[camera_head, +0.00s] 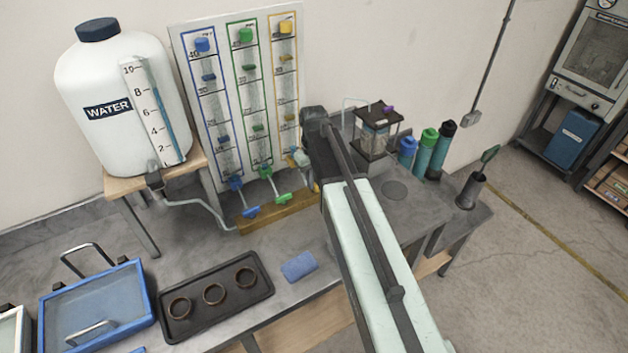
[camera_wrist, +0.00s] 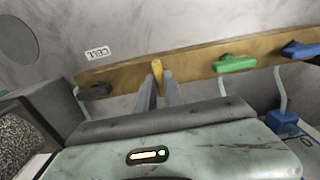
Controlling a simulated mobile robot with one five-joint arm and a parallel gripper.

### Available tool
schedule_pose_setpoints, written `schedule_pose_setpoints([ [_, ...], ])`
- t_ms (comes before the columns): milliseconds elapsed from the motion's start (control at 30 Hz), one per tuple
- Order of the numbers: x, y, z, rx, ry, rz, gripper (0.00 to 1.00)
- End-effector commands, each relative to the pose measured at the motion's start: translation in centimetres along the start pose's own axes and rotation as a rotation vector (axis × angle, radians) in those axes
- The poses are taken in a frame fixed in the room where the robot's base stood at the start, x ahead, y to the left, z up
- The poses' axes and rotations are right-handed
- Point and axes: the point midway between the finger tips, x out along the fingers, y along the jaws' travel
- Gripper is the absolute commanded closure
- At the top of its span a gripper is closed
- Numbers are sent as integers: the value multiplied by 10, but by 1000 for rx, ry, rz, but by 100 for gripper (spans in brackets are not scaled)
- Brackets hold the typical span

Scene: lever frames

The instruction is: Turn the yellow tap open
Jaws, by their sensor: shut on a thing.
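The yellow tap's handle (camera_wrist: 157,70) stands between the two grey fingers of my gripper (camera_wrist: 159,86) in the wrist view. My gripper is shut on it, with the yellow tip showing beyond the fingers. In the head view my arm hides most of this tap and my fingertips. The green tap handle (camera_wrist: 235,64) and the blue tap handle (camera_wrist: 300,50) are to the right in the wrist view. In the head view the green handle (camera_head: 283,198) and the blue handle (camera_head: 251,211) stick out below the gauge board (camera_head: 218,95).
A water tank (camera_head: 120,105), a dark tray with rings (camera_head: 216,306), a blue cloth (camera_head: 299,266) and a lantern-like box (camera_head: 376,133) stand around the bench.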

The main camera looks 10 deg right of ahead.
Motion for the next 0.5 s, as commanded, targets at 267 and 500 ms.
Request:
schedule_pose_setpoints([
  [267,-1,1,-2,-3,6,2,100],
  [500,0,0,-2,-2,4,2,66],
])
